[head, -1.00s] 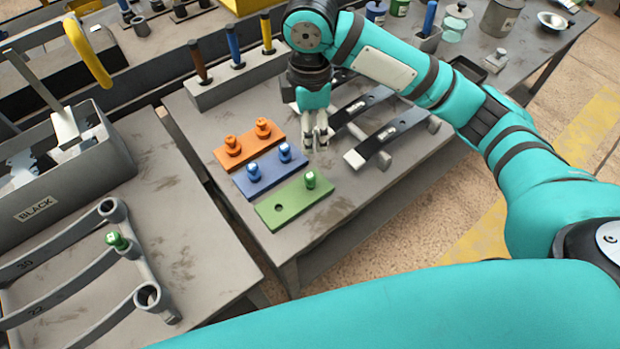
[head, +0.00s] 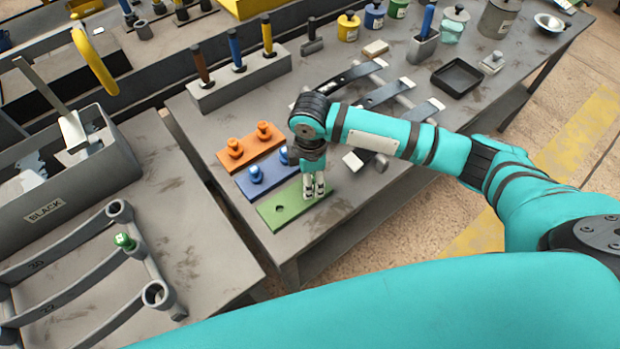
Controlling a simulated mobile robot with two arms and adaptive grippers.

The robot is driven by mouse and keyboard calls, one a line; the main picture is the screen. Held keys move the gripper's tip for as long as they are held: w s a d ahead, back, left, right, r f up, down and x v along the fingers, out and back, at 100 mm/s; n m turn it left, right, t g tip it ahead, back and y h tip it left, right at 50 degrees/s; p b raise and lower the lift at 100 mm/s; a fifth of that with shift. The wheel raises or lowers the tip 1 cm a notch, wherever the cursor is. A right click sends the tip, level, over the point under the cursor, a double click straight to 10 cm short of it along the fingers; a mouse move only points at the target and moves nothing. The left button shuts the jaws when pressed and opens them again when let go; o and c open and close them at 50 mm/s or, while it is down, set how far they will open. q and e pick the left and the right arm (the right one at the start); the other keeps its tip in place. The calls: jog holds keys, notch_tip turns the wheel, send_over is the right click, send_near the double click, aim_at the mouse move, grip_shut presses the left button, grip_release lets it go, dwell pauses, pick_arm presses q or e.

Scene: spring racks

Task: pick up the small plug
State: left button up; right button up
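The green board (head: 277,217) lies on the right-hand table. It shows one empty hole at its left end. My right gripper (head: 314,192) points down over the board's right end, and its fingers cover the spot of that board's green plug, so the plug is hidden. I cannot tell whether the fingers are closed on it. Another green plug (head: 124,242) sits on the grey spring rack (head: 70,257) at the left. Blue plugs (head: 255,173) stand on the blue board (head: 262,185), one partly hidden by my gripper. Orange plugs (head: 234,147) stand on the orange board (head: 248,154). My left gripper is not in view.
A grey block (head: 238,84) with upright handled tools stands behind the boards. Metal bars (head: 398,93) lie to the right of my gripper. A black tray (head: 458,76), tins and a grey cup (head: 422,48) are further back. A grey bin (head: 60,195) labelled BLACK stands at the left.

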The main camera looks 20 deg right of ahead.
jog(key=shift+f, duration=0.55)
jog(key=c, duration=1)
jog(key=shift+c, duration=0.2)
